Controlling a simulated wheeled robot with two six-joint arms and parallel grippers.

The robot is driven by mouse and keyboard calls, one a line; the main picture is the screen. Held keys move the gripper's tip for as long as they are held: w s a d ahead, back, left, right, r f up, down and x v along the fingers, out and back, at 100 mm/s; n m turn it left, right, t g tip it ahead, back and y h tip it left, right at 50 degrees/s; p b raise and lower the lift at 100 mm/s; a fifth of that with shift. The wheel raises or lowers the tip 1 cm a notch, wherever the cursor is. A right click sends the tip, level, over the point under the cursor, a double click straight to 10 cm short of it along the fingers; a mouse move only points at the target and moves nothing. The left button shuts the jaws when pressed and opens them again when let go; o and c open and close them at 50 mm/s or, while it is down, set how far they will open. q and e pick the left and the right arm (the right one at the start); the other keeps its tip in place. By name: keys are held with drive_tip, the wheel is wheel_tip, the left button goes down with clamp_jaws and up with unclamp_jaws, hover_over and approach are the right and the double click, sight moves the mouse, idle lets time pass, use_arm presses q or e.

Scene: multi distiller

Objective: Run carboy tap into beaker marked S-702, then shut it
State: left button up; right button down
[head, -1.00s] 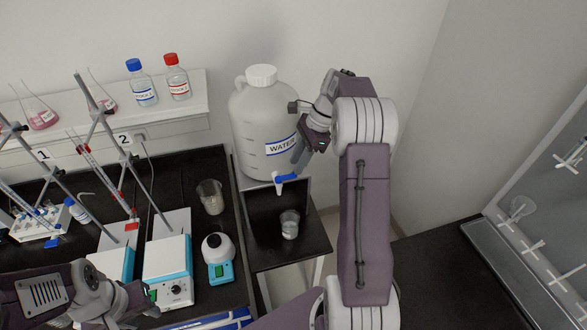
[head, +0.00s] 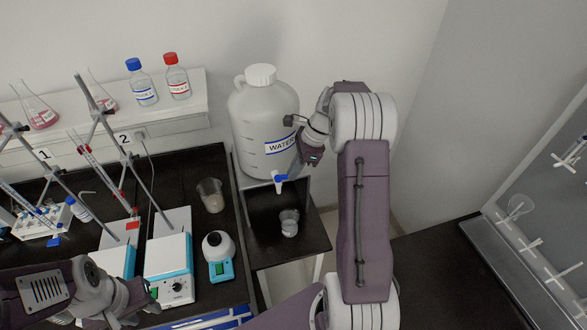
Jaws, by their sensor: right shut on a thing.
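The white carboy (head: 262,118) labelled WATER stands against the wall. Its tap (head: 279,181) with a blue handle points down at the front. My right gripper (head: 296,172) is shut on the blue tap handle and partly hides it. A small beaker (head: 289,225) stands on the dark stand below the tap. It seems to hold some clear liquid; a stream is too small to tell. Another beaker (head: 211,196) stands on the bench to the left. I cannot read the mark S-702 on either. My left gripper (head: 145,303) is at the lower left, its fingertips unclear.
The stand (head: 297,250) has bare room around the beaker. A stirrer hotplate (head: 168,268), a small blue-based device (head: 220,270) and burette stands crowd the bench at left. A shelf (head: 170,115) holds bottles and flasks. A fume hood (head: 520,260) is at right.

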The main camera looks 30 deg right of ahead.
drive_tip(key=m, duration=0.2)
drive_tip(key=s+m+t, duration=0.1)
drive_tip(key=m, duration=0.1)
drive_tip(key=shift+s+a+h+p, duration=0.2)
drive_tip(key=shift+a+h+p, duration=0.2)
drive_tip(key=c, duration=1.6)
unclamp_jaws()
drive_tip(key=shift+o, duration=0.2)
drive_tip(key=b+v, duration=0.1)
drive_tip(key=v, duration=0.8)
drive_tip(key=shift+s, duration=0.15)
drive_tip(key=shift+d, duration=0.1)
